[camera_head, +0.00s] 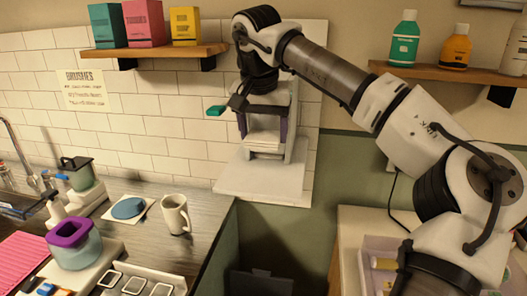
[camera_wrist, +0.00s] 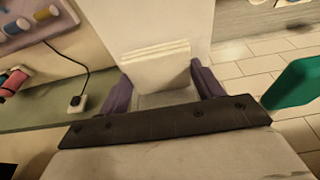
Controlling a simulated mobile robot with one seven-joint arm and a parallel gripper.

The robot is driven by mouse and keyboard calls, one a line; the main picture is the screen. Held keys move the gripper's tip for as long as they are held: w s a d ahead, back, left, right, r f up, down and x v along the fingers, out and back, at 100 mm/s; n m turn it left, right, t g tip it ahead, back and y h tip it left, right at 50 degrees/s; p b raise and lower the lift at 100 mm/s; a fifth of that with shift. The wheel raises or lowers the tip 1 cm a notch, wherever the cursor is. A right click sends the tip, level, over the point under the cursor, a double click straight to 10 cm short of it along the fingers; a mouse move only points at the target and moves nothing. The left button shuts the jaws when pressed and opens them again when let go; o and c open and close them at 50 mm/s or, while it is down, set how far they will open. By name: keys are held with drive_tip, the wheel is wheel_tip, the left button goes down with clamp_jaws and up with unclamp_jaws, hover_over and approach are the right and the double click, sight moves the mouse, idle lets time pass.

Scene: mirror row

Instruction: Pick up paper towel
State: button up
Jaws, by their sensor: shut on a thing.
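The paper towel shows as a white, layered stack (camera_head: 264,143) low in a white wall holder (camera_head: 265,180) at the middle of the head view. In the wrist view the paper towel (camera_wrist: 155,62) stands ahead of my gripper. My gripper (camera_head: 264,128) reaches down in front of the wall panel, with a purple finger on each side of the stack. In the wrist view my gripper (camera_wrist: 162,85) has the stack between its purple fingers and is shut on it. The stack's lower end merges with the holder, so I cannot tell whether it still touches it.
A green block (camera_head: 216,110) sticks out just left of my gripper. A shelf with boxes (camera_head: 158,52) is at upper left, and a shelf with bottles (camera_head: 450,74) at upper right. A mug (camera_head: 174,214) stands on the counter at left. A dark bin (camera_head: 260,283) sits below the holder.

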drive_tip(key=s+a+b, duration=0.2)
drive_tip(key=s, duration=0.7)
drive_tip(key=s+a+b, duration=0.1)
drive_tip(key=s+b, duration=0.2)
drive_tip(key=s, duration=0.7)
drive_tip(key=shift+s+a, duration=0.15)
drive_tip(key=shift+a, duration=0.25)
drive_tip(key=o, duration=0.4)
drive_tip(key=c, duration=0.3)
drive_tip(key=shift+f, duration=0.15)
drive_tip(key=shift+c, duration=0.2)
